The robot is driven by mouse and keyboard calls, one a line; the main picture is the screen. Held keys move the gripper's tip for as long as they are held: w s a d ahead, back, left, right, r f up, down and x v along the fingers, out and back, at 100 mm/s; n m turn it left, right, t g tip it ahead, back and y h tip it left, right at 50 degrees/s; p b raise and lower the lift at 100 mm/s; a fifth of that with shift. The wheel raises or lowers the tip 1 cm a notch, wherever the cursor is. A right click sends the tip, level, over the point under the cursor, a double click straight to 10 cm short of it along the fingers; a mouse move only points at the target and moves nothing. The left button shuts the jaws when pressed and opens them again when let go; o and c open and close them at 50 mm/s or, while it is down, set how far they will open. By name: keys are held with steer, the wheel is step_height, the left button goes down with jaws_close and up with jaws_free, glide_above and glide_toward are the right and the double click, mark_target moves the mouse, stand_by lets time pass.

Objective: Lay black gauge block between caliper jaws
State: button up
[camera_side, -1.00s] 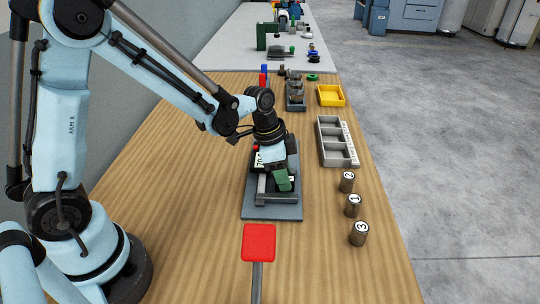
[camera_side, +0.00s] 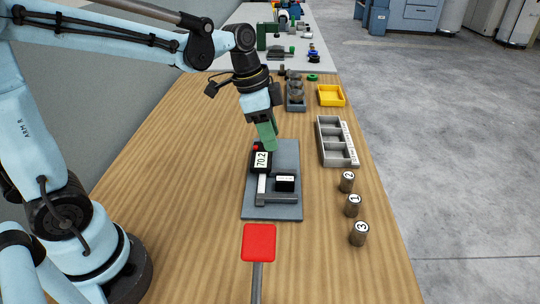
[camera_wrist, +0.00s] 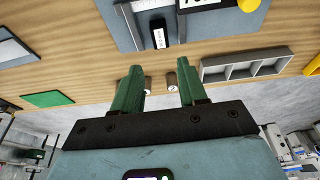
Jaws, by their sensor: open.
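The black gauge block (camera_side: 285,184), with a white label, lies on the grey plate (camera_side: 286,212) beside the caliper's beam. The caliper (camera_side: 262,187) has a black display reading 70.2. Its front jaw (camera_side: 285,199) is just in front of the block; the rear jaw is hard to make out. The block seems to lie between the jaws; contact cannot be told. In the wrist view, the block (camera_wrist: 158,34) lies beyond my fingertips, between grey caliper parts. My gripper (camera_side: 266,136) is open and empty, raised above the plate's rear, its green fingers apart from the block.
A red square paddle (camera_side: 259,242) stands in front of the plate. To the right are numbered cylinders (camera_side: 352,205) and a grey compartment tray (camera_side: 333,142). A yellow tray (camera_side: 331,95) and a grey holder (camera_side: 295,99) are farther back. The front right tabletop is clear.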

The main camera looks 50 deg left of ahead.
steer(key=s+a+n+t+y, duration=0.2)
steer(key=s+n+t, duration=0.2)
steer(key=s+n, duration=0.5)
steer(key=shift+t, duration=0.4)
